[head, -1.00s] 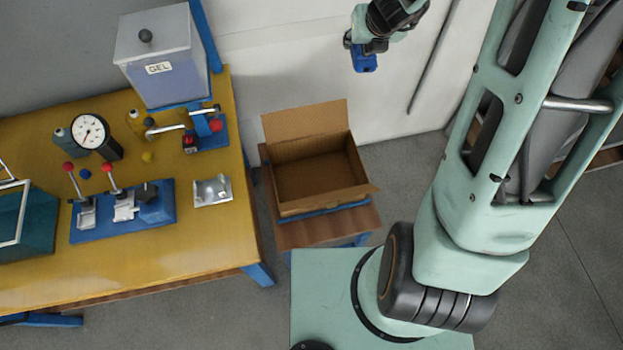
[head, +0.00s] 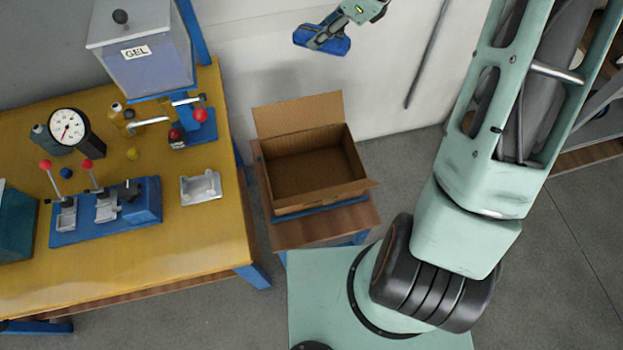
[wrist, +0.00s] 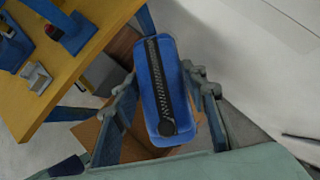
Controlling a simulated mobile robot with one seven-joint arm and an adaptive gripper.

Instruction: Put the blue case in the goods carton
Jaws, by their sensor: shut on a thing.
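The blue case (wrist: 172,97), soft with a dark zip along its length, is held between the two fingers of my gripper (wrist: 167,92) in the wrist view. In the head view the blue case (head: 318,38) shows at the top, in my gripper (head: 326,38), well above the floor and in front of the pale wall. The goods carton (head: 300,199) is an open, empty-looking brown box with its flaps folded out. It sits on a small stand below the case in the picture. In the wrist view the case and fingers hide much of the carton (wrist: 88,137).
A yellow workbench (head: 205,240) stands left of the carton, holding a GEL container (head: 140,60), a dial gauge (head: 70,127), blue toggle clamps (head: 145,205) and a metal cradle (head: 200,187). The carton's stand (head: 325,228) has a wooden top. Bare floor lies right of it.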

